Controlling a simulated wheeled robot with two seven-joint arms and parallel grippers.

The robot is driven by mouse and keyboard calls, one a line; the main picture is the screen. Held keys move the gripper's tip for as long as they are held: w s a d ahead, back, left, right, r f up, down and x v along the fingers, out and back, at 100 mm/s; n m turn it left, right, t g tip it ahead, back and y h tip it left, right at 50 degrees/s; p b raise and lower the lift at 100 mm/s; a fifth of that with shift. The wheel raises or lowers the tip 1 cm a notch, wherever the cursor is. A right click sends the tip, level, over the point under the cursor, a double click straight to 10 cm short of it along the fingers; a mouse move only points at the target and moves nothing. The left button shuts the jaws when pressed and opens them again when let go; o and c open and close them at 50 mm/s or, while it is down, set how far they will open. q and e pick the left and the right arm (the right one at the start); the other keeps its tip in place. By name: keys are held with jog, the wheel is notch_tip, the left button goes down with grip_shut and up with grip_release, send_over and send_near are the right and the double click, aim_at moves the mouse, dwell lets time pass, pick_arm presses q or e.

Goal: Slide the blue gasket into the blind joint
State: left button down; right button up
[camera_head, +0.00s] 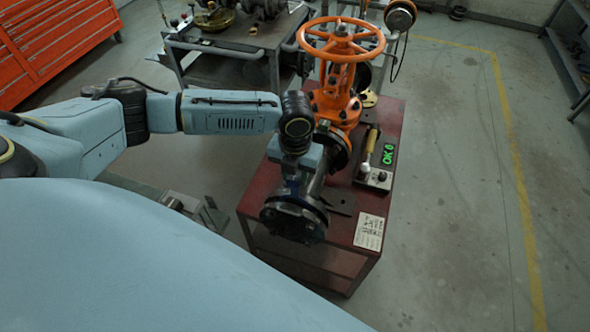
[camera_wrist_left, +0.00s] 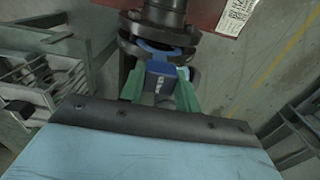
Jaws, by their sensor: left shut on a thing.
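The blue gasket (camera_wrist_left: 160,49) shows in the left wrist view as a ring part and a blue tab. My left gripper (camera_wrist_left: 161,82) is shut on the tab with its green fingers. The ring's edge is at the gap of the dark blind joint (camera_wrist_left: 190,40), and the flanges hide part of it. I cannot tell how deep it sits. In the head view my left gripper (camera_head: 293,183) is above the blind joint (camera_head: 294,218), at the near end of the valve's pipe. Only a little blue shows there. My right gripper is in neither view.
The orange gate valve (camera_head: 340,75) with its handwheel stands behind the joint on the red table (camera_head: 388,130). A grey workbench (camera_head: 235,40) stands behind. Floor at right is clear.

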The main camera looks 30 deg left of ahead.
aim_at(295, 194)
pick_arm(q)
jog(key=shift+f+b, duration=2.55)
jog(key=shift+f, duration=2)
jog(key=c, duration=0.9)
grip_release()
jog(key=shift+r, duration=0.1)
notch_tip(295, 194, up, 13)
jog(key=shift+r, duration=0.2)
